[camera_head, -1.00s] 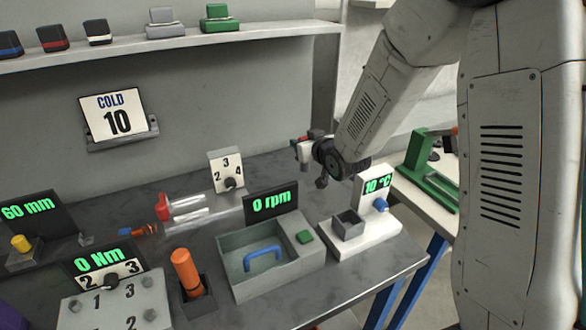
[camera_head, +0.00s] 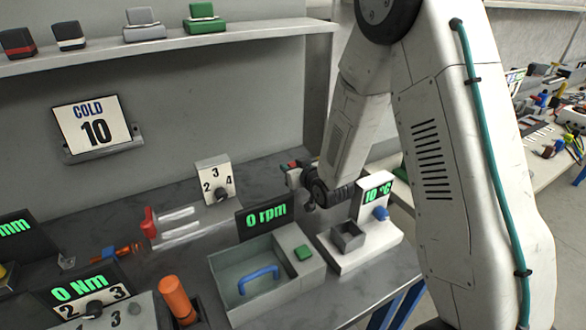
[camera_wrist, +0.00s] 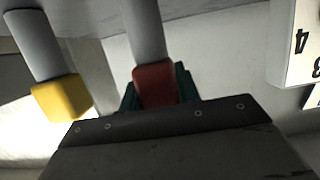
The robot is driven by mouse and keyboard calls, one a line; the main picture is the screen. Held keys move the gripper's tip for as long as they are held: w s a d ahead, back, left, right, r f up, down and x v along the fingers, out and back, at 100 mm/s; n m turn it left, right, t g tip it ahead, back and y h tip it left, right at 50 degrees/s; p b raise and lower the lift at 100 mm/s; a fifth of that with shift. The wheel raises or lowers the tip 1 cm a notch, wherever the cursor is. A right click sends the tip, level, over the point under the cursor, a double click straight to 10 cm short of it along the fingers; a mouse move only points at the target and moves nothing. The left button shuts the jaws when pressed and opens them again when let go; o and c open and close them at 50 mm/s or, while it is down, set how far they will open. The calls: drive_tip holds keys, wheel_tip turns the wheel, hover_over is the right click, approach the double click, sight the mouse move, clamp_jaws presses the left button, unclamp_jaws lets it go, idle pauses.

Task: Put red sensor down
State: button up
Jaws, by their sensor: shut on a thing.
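The red sensor (camera_wrist: 155,84) shows in the wrist view as a red block on the end of a grey cylinder. Dark green jaw pads stand close on both sides of it. My gripper (camera_wrist: 157,95) is shut on it. In the head view my gripper (camera_head: 293,174) is small, above the back right of the bench, right of a dial card. A bit of red shows at it; my arm and wrist hide most of the grip. I cannot tell whether the sensor touches anything below.
In the wrist view a second grey cylinder with a yellow end (camera_wrist: 62,98) stands left of the red one. In the head view, a white dial card (camera_head: 214,180), a "0 rpm" tub (camera_head: 228,289) and a white "10 °C" unit (camera_head: 377,250) surround the gripper. A shelf (camera_head: 170,55) runs above.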

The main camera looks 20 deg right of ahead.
drive_tip(key=shift+f, duration=0.35)
drive_tip(key=o, duration=1)
drive_tip(key=shift+o, duration=0.2)
drive_tip(key=shift+r, duration=0.15)
drive_tip(key=shift+s+r, duration=0.1)
drive_tip(key=shift+s, duration=0.2)
drive_tip(key=s+d+r+m+g+h, duration=0.1)
drive_tip(key=s+d+r+g+h, duration=0.15)
drive_tip(key=s+r, duration=0.45)
drive_tip(key=s+d+r+g+h, duration=0.1)
drive_tip(key=s+d+r+g, duration=0.25)
drive_tip(key=s+r, duration=0.45)
drive_tip(key=s+r+g, duration=0.3)
drive_tip(key=s, duration=1)
drive_tip(key=s+a+r+m+g, duration=0.1)
drive_tip(key=s+g, duration=0.3)
drive_tip(key=s, duration=0.9)
drive_tip(key=shift+a+r+y, duration=0.2)
drive_tip(key=shift+r+y, duration=0.15)
drive_tip(key=shift+r, duration=0.55)
